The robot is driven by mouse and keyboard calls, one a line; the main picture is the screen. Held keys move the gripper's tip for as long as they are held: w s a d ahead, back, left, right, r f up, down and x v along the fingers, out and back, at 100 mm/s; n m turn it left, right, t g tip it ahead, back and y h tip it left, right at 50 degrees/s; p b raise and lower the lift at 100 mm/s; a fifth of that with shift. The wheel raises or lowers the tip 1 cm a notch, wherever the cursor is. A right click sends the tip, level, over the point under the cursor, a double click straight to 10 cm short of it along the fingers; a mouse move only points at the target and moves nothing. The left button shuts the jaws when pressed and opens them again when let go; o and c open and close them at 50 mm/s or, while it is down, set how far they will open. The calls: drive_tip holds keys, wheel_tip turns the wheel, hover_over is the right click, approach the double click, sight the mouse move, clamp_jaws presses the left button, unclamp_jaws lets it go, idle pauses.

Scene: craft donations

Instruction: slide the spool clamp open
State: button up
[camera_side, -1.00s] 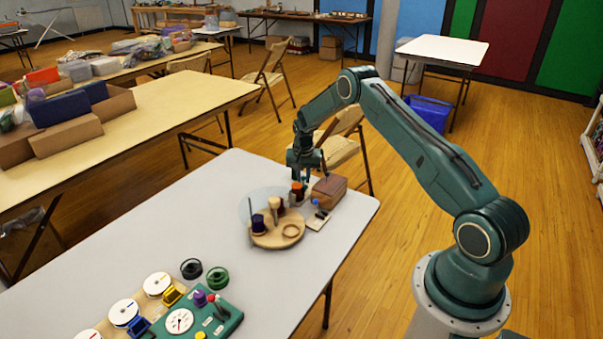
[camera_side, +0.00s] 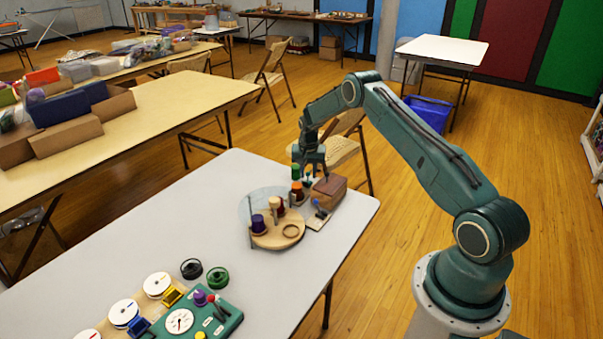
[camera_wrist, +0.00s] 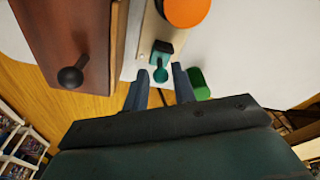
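A small teal piece with a round knob (camera_wrist: 160,72), which looks like the spool clamp's slider, sits on a narrow pale plate in the wrist view. My gripper (camera_wrist: 160,87) is open, its two dark fingertips apart on either side of the knob's near end. I cannot tell whether they touch it. In the side view my gripper (camera_side: 313,168) hangs over the far edge of the white table, above a small teal piece (camera_side: 308,181). An orange spool (camera_wrist: 186,10) stands beyond the knob, and a green spool (camera_wrist: 198,84) is just right of the right finger.
A reddish-brown wooden box (camera_wrist: 70,35) with a dark knob stands close left of my fingers. A round wooden board (camera_side: 276,240) with spools and a ring lies left of it. The middle of the white table (camera_side: 180,220) is clear.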

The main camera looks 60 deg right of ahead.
drive_tip(key=shift+o, duration=0.4)
drive_tip(key=shift+r, duration=0.1)
drive_tip(key=shift+a+r, duration=0.1)
drive_tip(key=shift+r, duration=3.55)
